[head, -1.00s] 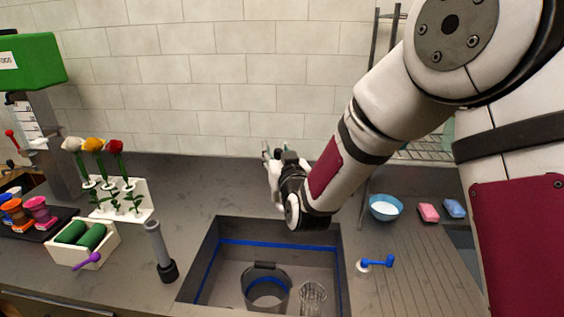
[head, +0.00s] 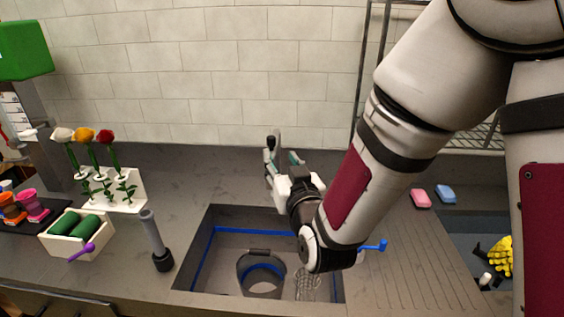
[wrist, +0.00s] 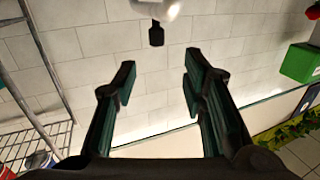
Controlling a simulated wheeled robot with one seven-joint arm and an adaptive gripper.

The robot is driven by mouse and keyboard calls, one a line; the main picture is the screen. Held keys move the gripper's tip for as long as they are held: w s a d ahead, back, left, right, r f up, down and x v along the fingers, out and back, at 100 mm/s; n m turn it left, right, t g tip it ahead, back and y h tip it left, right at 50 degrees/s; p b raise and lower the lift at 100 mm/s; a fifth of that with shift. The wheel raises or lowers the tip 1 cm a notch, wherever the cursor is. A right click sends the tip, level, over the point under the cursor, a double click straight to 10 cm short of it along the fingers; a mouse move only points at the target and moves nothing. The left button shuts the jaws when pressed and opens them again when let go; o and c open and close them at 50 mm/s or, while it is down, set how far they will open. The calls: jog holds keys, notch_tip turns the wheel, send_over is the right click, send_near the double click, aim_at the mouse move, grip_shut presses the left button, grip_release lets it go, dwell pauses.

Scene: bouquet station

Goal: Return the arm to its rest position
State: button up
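My gripper (head: 270,150) is raised above the back edge of the sink, near the tiled wall, in the head view. In the wrist view my gripper (wrist: 159,75) has its two fingers well apart, with nothing between them but wall tiles behind. My arm comes in from the upper right and bends down to the wrist over the right part of the sink. It hides part of the counter to the right of the sink.
The sink (head: 210,285) holds a dark bucket (head: 246,272) and a clear glass (head: 307,286). A flower rack (head: 126,190) and a box (head: 62,246) with green rolls are farther left. Sponges (head: 420,197) lie at right.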

jog(key=s+d+r+m+g+h, duration=0.1)
jog(key=s+d+r+g+h, duration=0.15)
jog(key=d, duration=0.35)
jog(key=s+d+r+g+h, duration=0.1)
jog(key=s+d+r+g, duration=0.2)
jog(key=d, duration=0.4)
jog(key=s+d+m+g+h, duration=0.1)
jog(key=s+d+g, duration=0.2)
jog(key=s, duration=0.8)
jog(key=s+d+m+g+h, duration=0.1)
jog(key=s+d+g, duration=0.2)
jog(key=s+d, duration=0.4)
jog(key=s, duration=0.4)
jog(key=shift+d+m+h, duration=0.25)
jog(key=shift+m+h, duration=0.05)
jog(key=shift+h, duration=0.05)
